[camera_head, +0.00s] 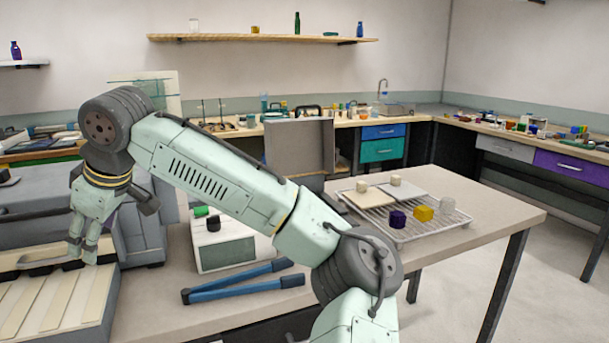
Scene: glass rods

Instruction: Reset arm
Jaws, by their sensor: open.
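My arm reaches from the bottom middle up and across to the left. My gripper (84,250) hangs at the far left, pointing down at a slotted tray (20,262) beside a grey machine. The gripper is open. I see nothing between its fingers, but they are small here, and I cannot tell whether they touch the tray. No glass rods can be made out clearly.
An open grey case (298,148) stands behind. The table's right end is clear.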

